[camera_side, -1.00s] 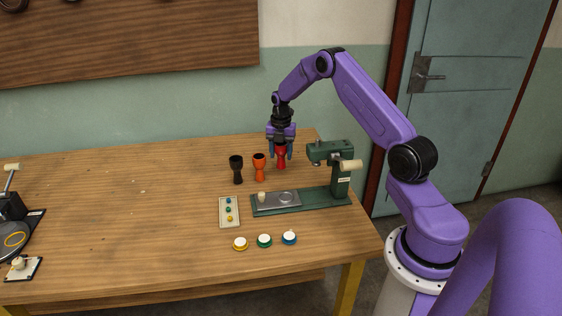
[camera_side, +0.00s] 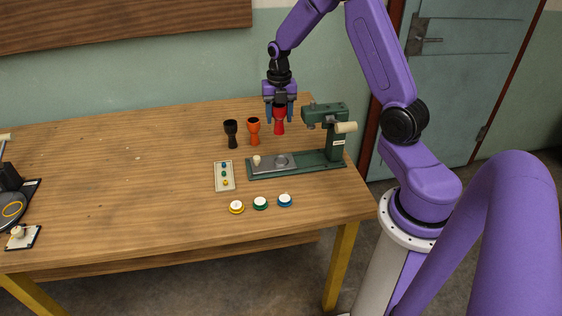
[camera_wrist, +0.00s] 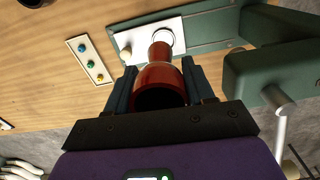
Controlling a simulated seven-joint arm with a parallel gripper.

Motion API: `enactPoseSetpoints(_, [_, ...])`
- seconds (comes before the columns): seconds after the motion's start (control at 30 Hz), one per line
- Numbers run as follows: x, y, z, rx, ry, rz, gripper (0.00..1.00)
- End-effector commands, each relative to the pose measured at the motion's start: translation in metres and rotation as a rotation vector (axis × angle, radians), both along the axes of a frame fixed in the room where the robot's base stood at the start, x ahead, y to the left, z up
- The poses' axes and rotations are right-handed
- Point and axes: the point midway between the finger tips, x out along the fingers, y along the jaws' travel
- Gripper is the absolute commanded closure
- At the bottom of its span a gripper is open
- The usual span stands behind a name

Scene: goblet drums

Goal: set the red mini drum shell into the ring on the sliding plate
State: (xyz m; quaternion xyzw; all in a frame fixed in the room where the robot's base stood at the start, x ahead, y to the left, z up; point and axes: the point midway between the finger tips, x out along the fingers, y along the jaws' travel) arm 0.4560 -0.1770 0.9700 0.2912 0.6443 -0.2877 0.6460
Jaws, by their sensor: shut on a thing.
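The red mini drum shell (camera_side: 279,128) is held upright between the fingers of my gripper (camera_side: 280,115). It appears to be a little above the table, behind the green fixture. In the wrist view, the shell (camera_wrist: 160,76) has its wide dark mouth towards me and its narrow foot pointing away. The grey sliding plate (camera_side: 268,167) lies on the fixture's base, with a pale knob (camera_side: 256,160) at its left. The ring (camera_side: 281,160) is at the plate's right part and looks empty. In the wrist view, the ring (camera_wrist: 162,37) shows just beyond the shell's foot.
The green press-like head (camera_side: 325,112) with a pale handle (camera_side: 346,127) rises right of the plate. An orange drum shell (camera_side: 254,130) and a black one (camera_side: 231,133) stand left of my gripper. A button panel (camera_side: 224,176) and yellow, green and blue buttons (camera_side: 260,203) lie nearer.

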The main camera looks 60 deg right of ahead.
Motion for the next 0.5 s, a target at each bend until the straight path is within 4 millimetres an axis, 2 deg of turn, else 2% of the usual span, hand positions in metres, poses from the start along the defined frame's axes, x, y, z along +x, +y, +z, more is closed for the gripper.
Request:
enactPoseSetpoints(0.17, [-0.013,0.011,0.001,0.001,-0.001,0.039,0.80])
enactPoseSetpoints(0.23, [-0.015,0.012,-0.005,0.001,0.001,0.045,0.80])
enactPoseSetpoints(0.5, [-0.016,0.012,-0.049,0.001,0.004,0.045,0.80])
